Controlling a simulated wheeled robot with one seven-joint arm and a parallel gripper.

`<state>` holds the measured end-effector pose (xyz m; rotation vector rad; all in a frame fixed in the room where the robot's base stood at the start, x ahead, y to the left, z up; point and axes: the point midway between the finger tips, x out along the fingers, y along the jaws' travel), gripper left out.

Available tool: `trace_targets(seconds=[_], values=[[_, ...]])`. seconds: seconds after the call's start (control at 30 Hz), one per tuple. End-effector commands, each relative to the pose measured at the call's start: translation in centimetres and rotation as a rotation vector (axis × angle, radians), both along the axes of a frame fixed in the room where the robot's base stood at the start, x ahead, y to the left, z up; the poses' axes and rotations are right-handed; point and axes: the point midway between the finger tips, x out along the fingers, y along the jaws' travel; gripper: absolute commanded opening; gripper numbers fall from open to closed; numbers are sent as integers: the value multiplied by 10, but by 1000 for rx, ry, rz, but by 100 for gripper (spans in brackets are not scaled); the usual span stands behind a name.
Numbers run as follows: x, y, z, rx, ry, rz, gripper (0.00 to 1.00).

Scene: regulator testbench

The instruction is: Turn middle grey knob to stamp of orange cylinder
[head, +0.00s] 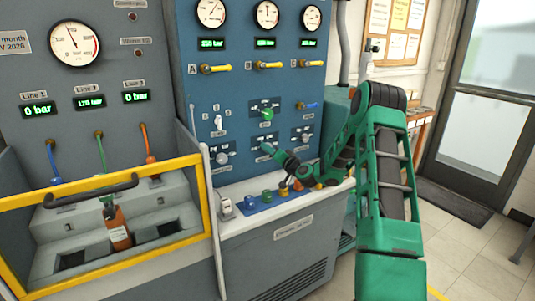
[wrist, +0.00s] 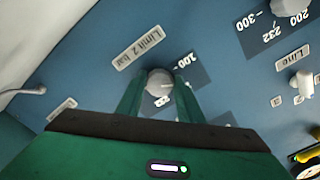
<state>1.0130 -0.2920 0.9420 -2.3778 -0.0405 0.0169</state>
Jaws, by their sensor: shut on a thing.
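The middle grey knob (wrist: 158,82) is round and sits between my gripper's fingertips (wrist: 156,88) in the wrist view, under a label reading "Limit 2 bar". The fingers are shut on it, one on each side. Its scale plate is partly covered by the fingers, with "100" readable at the right; the pointer setting is unclear. In the head view my green gripper (head: 268,150) reaches the blue panel (head: 240,125) and hides most of this knob. The orange cylinder (head: 119,229) stands tilted in the bench at lower left; its stamp is too small to read.
Other grey knobs flank it, left (head: 222,157) and right (head: 305,137). A green knob (head: 267,114) sits above. A yellow-framed guard (head: 205,195) with a dark handle stands in front of the cylinder.

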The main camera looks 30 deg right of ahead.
Motion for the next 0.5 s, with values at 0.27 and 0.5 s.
trace_targets(seconds=[0.27,0.5], values=[[-1,-2,-1,236,11,-4,11],[-1,-2,-1,381,16,-6,11]])
